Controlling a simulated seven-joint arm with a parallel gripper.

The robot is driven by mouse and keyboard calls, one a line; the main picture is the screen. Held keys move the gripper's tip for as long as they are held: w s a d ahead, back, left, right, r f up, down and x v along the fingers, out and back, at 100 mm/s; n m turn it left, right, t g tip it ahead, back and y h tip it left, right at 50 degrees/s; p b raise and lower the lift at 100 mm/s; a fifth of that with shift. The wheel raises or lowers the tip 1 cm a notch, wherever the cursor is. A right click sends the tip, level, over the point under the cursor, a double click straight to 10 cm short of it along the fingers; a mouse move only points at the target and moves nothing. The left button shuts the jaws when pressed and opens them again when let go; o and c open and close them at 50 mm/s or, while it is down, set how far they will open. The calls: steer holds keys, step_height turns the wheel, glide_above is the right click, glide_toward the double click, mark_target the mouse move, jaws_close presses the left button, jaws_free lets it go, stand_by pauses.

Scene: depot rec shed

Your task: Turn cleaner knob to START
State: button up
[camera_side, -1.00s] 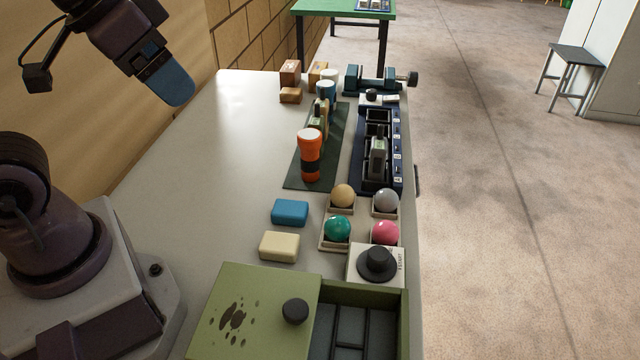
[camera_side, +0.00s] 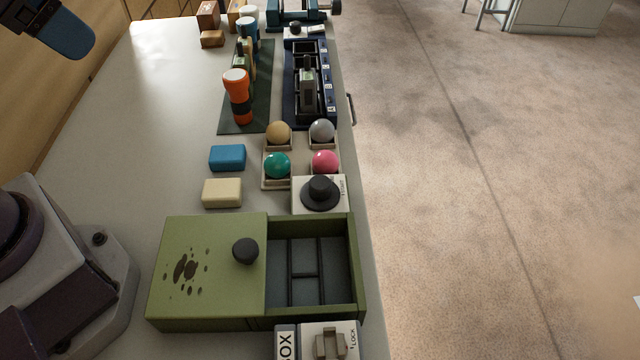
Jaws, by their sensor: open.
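A round black knob (camera_side: 320,188) sits on top of a small white box (camera_side: 304,203) near the table's right edge, just in front of the balls. Small lettering on the box's right side is too small to read surely. The knob's pointer direction is not clear. My gripper (camera_side: 66,32) shows only as a blue fingertip at the top left corner, cut off by the frame. It is above the table's far left side, well away from the knob, and nothing shows in it.
A green box (camera_side: 205,275) with its own black knob (camera_side: 245,251) and an open compartment stands in front. A green ball (camera_side: 277,165) and pink ball (camera_side: 325,161) sit behind the white box. Blue (camera_side: 227,157) and cream (camera_side: 222,192) blocks lie left.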

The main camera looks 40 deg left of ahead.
steer(key=w+d+f+m+g, duration=0.3)
steer(key=w+d+f, duration=0.1)
steer(key=w, duration=0.2)
steer(key=m+g, duration=0.2)
steer(key=m, duration=2.6)
glide_toward(320, 181)
step_height(320, 181, down, 10)
steer(key=shift+w+r, duration=0.15)
steer(key=c, duration=0.9)
